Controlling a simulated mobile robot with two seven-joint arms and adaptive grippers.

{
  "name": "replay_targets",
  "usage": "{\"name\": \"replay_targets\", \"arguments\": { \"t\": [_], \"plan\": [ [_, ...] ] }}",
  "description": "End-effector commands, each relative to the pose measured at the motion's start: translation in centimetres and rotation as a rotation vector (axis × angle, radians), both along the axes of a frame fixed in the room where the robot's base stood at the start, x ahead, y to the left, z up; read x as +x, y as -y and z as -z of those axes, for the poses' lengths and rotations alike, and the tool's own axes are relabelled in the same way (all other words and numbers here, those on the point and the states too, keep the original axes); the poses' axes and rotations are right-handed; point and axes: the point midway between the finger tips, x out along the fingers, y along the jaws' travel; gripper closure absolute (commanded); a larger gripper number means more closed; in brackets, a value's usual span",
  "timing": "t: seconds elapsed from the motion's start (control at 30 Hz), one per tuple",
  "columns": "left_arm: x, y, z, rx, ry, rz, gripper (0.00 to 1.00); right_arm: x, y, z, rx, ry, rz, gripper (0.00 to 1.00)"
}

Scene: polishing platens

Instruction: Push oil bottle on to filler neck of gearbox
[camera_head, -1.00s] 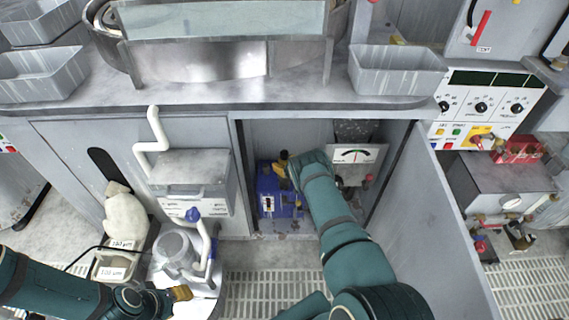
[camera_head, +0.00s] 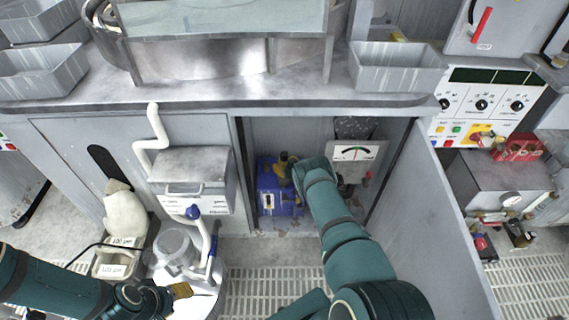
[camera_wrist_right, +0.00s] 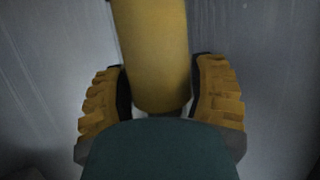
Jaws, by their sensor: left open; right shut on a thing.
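The blue gearbox (camera_head: 277,194) sits inside the open cabinet in the head view. My right gripper (camera_head: 287,166) is at the gearbox's top, inside the cabinet. In the right wrist view the right gripper (camera_wrist_right: 160,100) has its ridged yellow fingers on both sides of a yellow cylinder, the oil bottle (camera_wrist_right: 153,50), and is shut on it. The bottle's far end and the filler neck are hidden, so I cannot tell whether they touch. My left gripper (camera_head: 180,291) is open at the lower left, beside a white machine with a clear jar.
The cabinet's open door (camera_head: 450,220) stands to the right of my right arm. A gauge panel (camera_head: 356,152) is inside the cabinet on the right. A worktop (camera_head: 230,100) overhangs the opening. A grated floor (camera_head: 270,285) lies in front.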

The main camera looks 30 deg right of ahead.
Motion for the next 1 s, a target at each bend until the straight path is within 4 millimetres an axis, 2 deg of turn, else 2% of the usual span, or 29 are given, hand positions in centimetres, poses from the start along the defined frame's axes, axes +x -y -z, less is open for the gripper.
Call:
{"name": "replay_targets", "arguments": {
  "t": [0.53, 0.57, 0.63, 0.67, 1.0],
  "plan": [
    [0.0, 0.0, 0.0, 0.0, 0.0, 0.0, 0.54, 0.1, 0.0, 1.1, 0.0, 0.003, 0.001, 0.82],
    [0.0, 0.0, 0.0, 0.0, 0.0, 0.0, 0.54, 0.1, 0.0, 1.0, 0.0, 0.003, 0.001, 0.3],
    [0.0, 0.0, 0.0, 0.0, 0.0, 0.0, 0.54, 0.1, 0.0, 1.0, 0.0, 0.002, 0.001, 0.05],
    [0.0, 0.0, 0.0, 0.0, 0.0, 0.0, 0.54, 0.1, 0.0, 1.1, 0.0, 0.002, 0.001, 0.02],
    [0.0, 0.0, 0.0, 0.0, 0.0, 0.0, 0.54, -0.1, 0.0, 1.2, 0.001, -0.002, 0.001, 0.02]
  ]
}}
